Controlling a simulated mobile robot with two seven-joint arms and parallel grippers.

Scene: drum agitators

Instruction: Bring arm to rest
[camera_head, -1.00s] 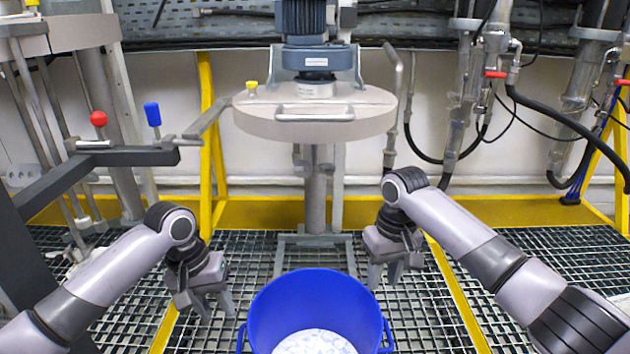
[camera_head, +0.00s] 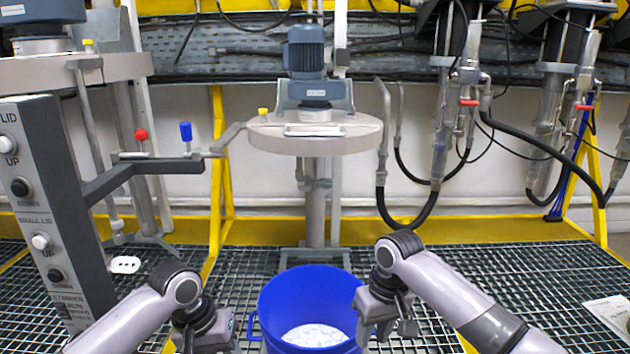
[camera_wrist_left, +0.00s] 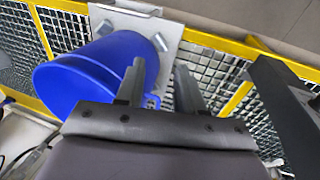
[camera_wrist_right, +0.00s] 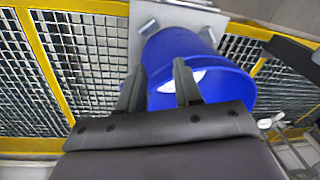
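My right gripper (camera_head: 388,328) hangs fingers-down beside the right side of the blue bucket (camera_head: 272,305) in the head view, overlapping its edge. In the right wrist view its two fingers (camera_wrist_right: 158,88) stand apart with nothing held between them. My left gripper (camera_head: 208,340) is left of the bucket, partly cut off by the bottom edge of the head view. In the left wrist view its fingers (camera_wrist_left: 160,85) are also apart and empty. Whether either gripper touches the bucket I cannot tell. White material (camera_head: 315,335) lies inside the bucket.
A drum agitator with a round lid and motor (camera_head: 315,133) stands behind the bucket. A grey control panel (camera_head: 50,200) with an arm bearing red and blue knobs is at left. Hoses and pipes (camera_head: 460,130) hang at right. A paper sheet (camera_head: 608,318) lies on the grating at right.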

